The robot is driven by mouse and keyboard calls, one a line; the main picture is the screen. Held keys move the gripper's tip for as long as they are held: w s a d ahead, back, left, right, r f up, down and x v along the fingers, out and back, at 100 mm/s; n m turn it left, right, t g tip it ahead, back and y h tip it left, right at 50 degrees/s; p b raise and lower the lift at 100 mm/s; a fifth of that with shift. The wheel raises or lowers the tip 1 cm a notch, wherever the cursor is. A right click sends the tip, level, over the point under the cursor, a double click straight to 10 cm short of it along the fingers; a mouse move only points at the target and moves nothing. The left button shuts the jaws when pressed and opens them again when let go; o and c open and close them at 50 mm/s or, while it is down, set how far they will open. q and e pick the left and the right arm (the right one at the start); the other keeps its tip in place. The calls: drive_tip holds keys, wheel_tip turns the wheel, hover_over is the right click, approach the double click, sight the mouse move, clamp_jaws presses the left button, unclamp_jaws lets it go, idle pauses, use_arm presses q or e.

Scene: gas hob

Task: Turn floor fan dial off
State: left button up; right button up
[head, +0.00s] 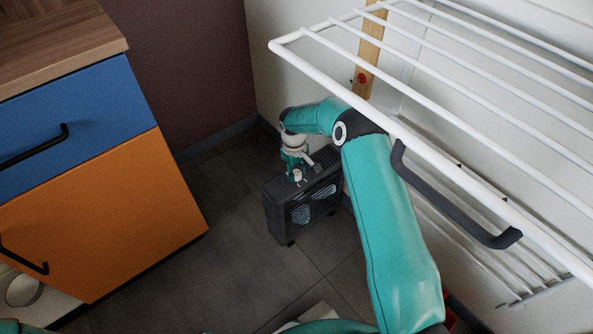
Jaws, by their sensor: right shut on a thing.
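The floor fan (271,219) is a dark grey box with a slotted top and a front grille. It stands upright on the tiled floor near the back corner. My right arm reaches over to it from the lower right. My right gripper (297,177) points down at the fan's top, near its left end, and is shut on the small light dial there. The dial is mostly hidden by the gripper, and I cannot tell its setting. My left gripper is not in view.
A white wire drying rack (440,148) with a black handle (455,213) juts out above my right arm. A cabinet with a blue drawer (85,108) and an orange door (110,215) stands on the left. The dark tiled floor (215,240) between cabinet and fan is clear.

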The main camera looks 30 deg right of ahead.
drive_tip(key=shift+w+r+n, duration=0.1)
drive_tip(key=shift+w+n, duration=0.05)
drive_tip(key=shift+n, duration=0.65)
drive_tip(key=o, duration=1.2)
drive_tip(key=shift+c, duration=0.2)
wheel_tip(320, 180, up, 12)
drive_tip(key=shift+a, duration=0.35)
drive_tip(key=shift+s, duration=0.2)
